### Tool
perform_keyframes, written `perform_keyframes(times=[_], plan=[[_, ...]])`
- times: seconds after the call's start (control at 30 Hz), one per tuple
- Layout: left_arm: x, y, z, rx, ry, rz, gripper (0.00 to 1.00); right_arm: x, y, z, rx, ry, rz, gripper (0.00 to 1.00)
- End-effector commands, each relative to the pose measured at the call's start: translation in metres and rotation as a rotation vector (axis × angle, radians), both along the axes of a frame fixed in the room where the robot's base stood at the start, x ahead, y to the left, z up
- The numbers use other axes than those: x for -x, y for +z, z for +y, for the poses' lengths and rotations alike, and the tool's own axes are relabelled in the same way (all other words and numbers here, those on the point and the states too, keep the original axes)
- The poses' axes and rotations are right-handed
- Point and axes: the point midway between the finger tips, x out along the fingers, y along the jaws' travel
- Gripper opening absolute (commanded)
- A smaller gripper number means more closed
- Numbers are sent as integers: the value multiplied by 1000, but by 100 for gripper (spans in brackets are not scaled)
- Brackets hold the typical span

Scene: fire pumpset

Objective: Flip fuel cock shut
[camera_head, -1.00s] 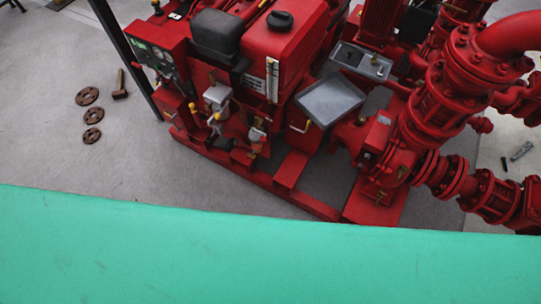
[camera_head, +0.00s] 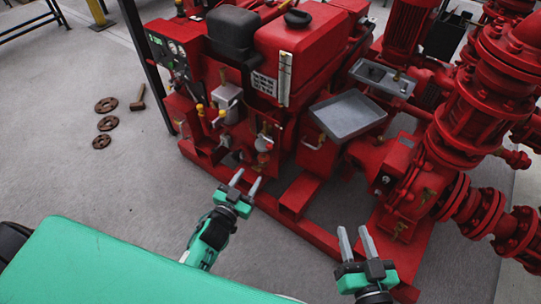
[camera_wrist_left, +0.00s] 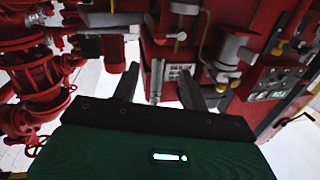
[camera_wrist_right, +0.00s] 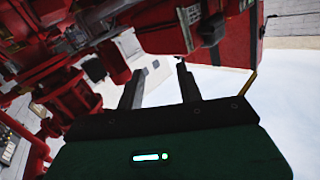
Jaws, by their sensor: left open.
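The red pumpset stands ahead of me with its red fuel tank (camera_head: 300,45) on top. Below the tank is a small fitting with a clear-looking bowl and brass parts (camera_head: 264,142). It may carry the fuel cock, but its lever is too small to make out. My left gripper (camera_head: 247,182) is open and empty, in front of and below that fitting. My right gripper (camera_head: 354,233) is open and empty, lower right, before the red base frame.
A grey tray (camera_head: 347,115) sticks out right of the fitting. Yellow-tipped levers and a grey filter body (camera_head: 227,97) are left of it. Red pump pipes (camera_head: 455,130) stand at the right. Rusty discs (camera_head: 108,123) and a hammer (camera_head: 138,98) lie on open floor at the left.

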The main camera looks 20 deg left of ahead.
Motion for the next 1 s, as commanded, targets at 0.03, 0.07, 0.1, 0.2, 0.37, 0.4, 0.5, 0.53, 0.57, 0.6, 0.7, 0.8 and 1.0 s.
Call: perform_keyframes(times=[0.03,0.07,0.1,0.2,0.37,0.4,0.5,0.53,0.57,0.6,0.7,0.8,1.0], plan=[[-5,0,-1,-1,0,-1,45,-2,3,-1,-3,-3,-13,36],[-8,0,-1,-1,0,-1,45,-3,4,-1,-5,-5,-24,36],[-13,0,-2,-1,0,-1,45,-4,7,-2,-8,-9,-39,36],[-29,0,-5,0,-1,-2,45,-9,17,-5,-21,-20,-92,36],[-57,-1,-9,-1,0,-1,45,-16,36,-10,-46,-41,-194,36],[-64,-1,-10,-1,-1,-1,45,-17,41,-11,-53,-46,-221,36],[-81,-1,-13,-1,-1,1,45,-20,54,-15,-68,-58,-288,36],[-87,-1,-13,-1,-1,0,45,-21,59,-16,-74,-62,-310,36],[-92,-1,-14,-2,-1,0,45,-21,62,-17,-79,-66,-329,36],[-98,-1,-15,-1,0,1,45,-22,67,-19,-85,-71,-356,36],[-112,-1,-17,0,0,2,45,-23,79,-22,-101,-81,-417,36],[-122,-1,-19,-1,0,2,45,-22,89,-25,-112,-90,-466,36],[-132,0,-21,1,-1,2,45,-22,98,-28,-124,-97,-513,36]])
